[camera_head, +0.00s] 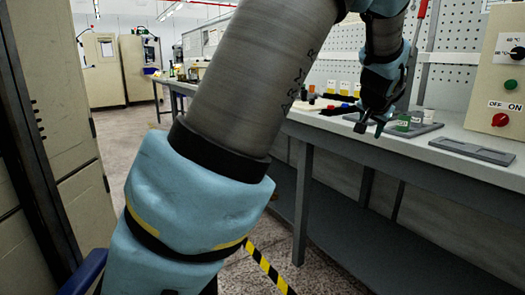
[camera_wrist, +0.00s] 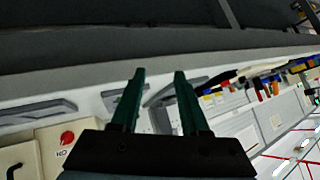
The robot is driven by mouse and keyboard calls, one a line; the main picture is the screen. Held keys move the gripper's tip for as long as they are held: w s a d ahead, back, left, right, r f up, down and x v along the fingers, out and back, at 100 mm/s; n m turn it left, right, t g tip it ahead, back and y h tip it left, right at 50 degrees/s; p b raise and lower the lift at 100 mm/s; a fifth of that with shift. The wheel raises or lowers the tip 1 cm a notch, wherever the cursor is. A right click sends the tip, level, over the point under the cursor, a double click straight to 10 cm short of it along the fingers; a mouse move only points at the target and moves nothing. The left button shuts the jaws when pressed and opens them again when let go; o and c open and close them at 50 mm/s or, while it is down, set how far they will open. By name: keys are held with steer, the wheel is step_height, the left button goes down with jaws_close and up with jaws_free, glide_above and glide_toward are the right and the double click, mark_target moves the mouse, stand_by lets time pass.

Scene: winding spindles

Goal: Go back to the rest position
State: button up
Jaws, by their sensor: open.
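In the wrist view my gripper (camera_wrist: 160,75) shows two dark green fingers spread apart. I see nothing held between them, only the bench behind. My arm crosses the middle of the head view and hides part of the bench and room.
A grey tray (camera_head: 424,131) and a flat grey holder (camera_head: 472,151) lie on the bench. A control box (camera_head: 498,82) with a red knob stands at the right. Beige cabinets (camera_head: 62,135) stand close on the left. The floor between (camera_head: 122,133) looks clear.

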steer(key=s+a+f+n+g+y, duration=0.15)
steer(key=a+f, duration=0.35)
steer(key=a, duration=0.6)
steer(key=s+a+f+n+g+y, duration=0.1)
steer(key=a+f+n+g, duration=0.2)
steer(key=a, duration=0.8)
steer(key=s+a+f+n+g+y, duration=0.1)
steer(key=s+a+f+n, duration=0.15)
steer(key=s+a, duration=0.5)
steer(key=s+a+f+n+g, duration=0.1)
steer(key=s+a+f+n, duration=0.1)
steer(key=s+a+f, duration=0.4)
step_height(320, 180, down, 8)
steer(key=s+a+b, duration=0.2)
steer(key=s+b, duration=0.1)
steer(key=b, duration=0.7)
steer(key=w+p+v, duration=0.2)
steer(key=p+v, duration=1.1)
steer(key=w+r+p+v, duration=0.1)
steer(key=w+p+v, duration=0.2)
steer(key=p+v, duration=1)
steer(key=shift+w+d+r+g+p, duration=0.2)
steer(key=shift+w+d+g+p, duration=0.15)
steer(key=shift+p, duration=0.45)
